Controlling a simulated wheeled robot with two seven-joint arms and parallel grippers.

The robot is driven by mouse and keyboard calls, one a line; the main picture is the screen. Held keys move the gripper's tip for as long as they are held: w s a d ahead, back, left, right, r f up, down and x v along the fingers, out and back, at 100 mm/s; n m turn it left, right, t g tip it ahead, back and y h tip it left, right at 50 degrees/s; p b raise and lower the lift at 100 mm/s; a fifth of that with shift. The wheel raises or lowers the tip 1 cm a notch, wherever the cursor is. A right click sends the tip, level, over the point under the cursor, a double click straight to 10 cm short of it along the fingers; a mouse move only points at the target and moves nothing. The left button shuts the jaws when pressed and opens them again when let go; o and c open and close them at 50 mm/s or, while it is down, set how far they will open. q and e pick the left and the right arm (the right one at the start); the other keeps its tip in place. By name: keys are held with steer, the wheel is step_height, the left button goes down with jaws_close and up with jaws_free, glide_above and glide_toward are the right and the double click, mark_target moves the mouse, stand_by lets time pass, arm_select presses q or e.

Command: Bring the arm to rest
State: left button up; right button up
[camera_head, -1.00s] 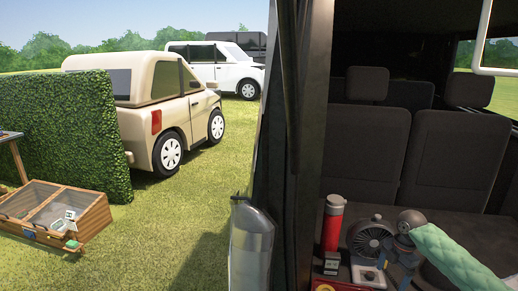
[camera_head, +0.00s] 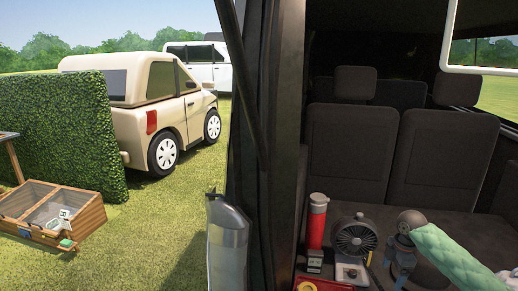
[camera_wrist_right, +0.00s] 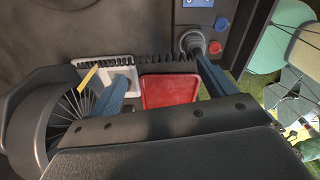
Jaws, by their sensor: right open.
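My right arm comes in from the right in the head view, with a green quilted sleeve. Its right gripper (camera_head: 398,270) has blue fingers pointing down over the van's dark cargo floor. In the right wrist view the right gripper (camera_wrist_right: 163,78) shows its two blue fingers spread apart, with nothing between them that is clearly held. A red tray (camera_wrist_right: 170,91) lies beyond and below the fingers. It also shows at the bottom of the head view (camera_head: 322,286). My left gripper is in neither view.
A desk fan (camera_head: 355,236) stands left of my right gripper, with a red cylinder (camera_head: 316,222) beside it. A white-topped box (camera_head: 350,271) sits in front of the fan. Dark seats (camera_head: 352,150) stand behind. The van's dark door frame (camera_head: 265,150) rises on the left.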

steer(key=w+a+r+m+t+h, duration=0.3)
steer(key=w+a+r+m+t, duration=0.15)
steer(key=r+m, duration=0.3)
steer(key=s+a+f+m+t, duration=0.35)
steer(key=s+a+f, duration=0.2)
steer(key=a, duration=0.35)
steer(key=s+a+f+m+g+y, duration=0.1)
steer(key=s+a+f, duration=0.4)
steer(key=s, duration=0.8)
steer(key=s+a+f+m+g+y, duration=0.1)
steer(key=s+a+f, duration=0.4)
steer(key=s+f, duration=0.7)
steer(key=s+a+f+m+g+y, duration=0.1)
steer(key=s+a+f+g, duration=0.3)
steer(key=s, duration=1.2)
step_height(320, 180, down, 4)
steer(key=shift+a+f+m+g, duration=0.2)
steer(key=shift+a+m+g, duration=0.25)
steer(key=shift+m, duration=0.25)
